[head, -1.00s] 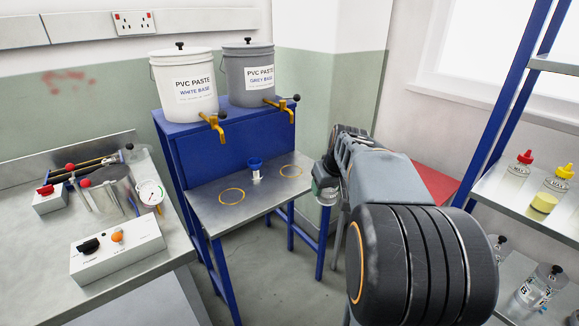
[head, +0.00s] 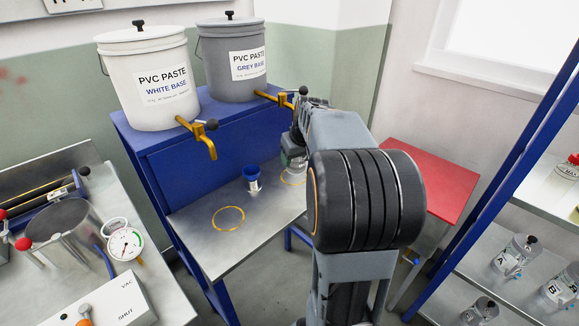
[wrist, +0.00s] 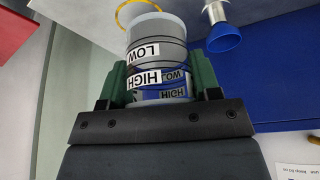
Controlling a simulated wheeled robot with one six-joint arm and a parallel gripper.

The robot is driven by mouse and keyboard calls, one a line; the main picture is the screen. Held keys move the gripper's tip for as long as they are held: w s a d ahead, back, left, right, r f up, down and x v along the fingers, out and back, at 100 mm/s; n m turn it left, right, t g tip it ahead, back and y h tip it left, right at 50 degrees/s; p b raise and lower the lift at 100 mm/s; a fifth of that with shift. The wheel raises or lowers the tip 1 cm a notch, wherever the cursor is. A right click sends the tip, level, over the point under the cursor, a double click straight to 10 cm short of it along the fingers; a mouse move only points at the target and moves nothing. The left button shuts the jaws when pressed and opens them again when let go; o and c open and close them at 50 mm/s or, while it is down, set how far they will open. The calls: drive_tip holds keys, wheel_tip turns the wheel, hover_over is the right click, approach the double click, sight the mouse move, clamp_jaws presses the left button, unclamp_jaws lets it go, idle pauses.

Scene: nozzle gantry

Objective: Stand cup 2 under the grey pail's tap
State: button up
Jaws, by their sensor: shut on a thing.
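My gripper (wrist: 160,76) is shut on a clear cup (wrist: 157,38) with HIGH and LOW labels; no cup number is readable. In the head view the cup (head: 293,161) is partly hidden by my arm. It is at the right end of the metal shelf (head: 205,247), near the yellow ring (head: 293,180) below the grey pail's tap (head: 276,99). In the wrist view part of that ring (wrist: 124,17) shows beside the cup's far end. I cannot tell whether the cup touches the shelf. The grey pail (head: 222,75) stands on the blue stand.
A small blue-topped metal piece (head: 252,178) stands on the shelf left of the cup. The white pail (head: 140,90) with its tap (head: 205,140) is to the left, above another yellow ring (head: 228,219). A red-topped table (head: 430,180) and a bottle rack are at right.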

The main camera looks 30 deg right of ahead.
drive_tip(key=w+d+f, duration=0.2)
drive_tip(key=w, duration=0.1)
drive_tip(key=w+d+f, duration=0.1)
drive_tip(key=w+f, duration=0.2)
drive_tip(key=w+d+f, duration=0.2)
drive_tip(key=w+f, duration=0.1)
drive_tip(key=shift+d, duration=0.35)
drive_tip(key=shift+w+d+f, duration=0.15)
drive_tip(key=shift+w+f, duration=0.05)
drive_tip(key=shift+f, duration=0.35)
drive_tip(key=shift+f+b, duration=0.3)
drive_tip(key=shift+f, duration=1)
drive_tip(key=shift+f, duration=0.2)
drive_tip(key=o, duration=1)
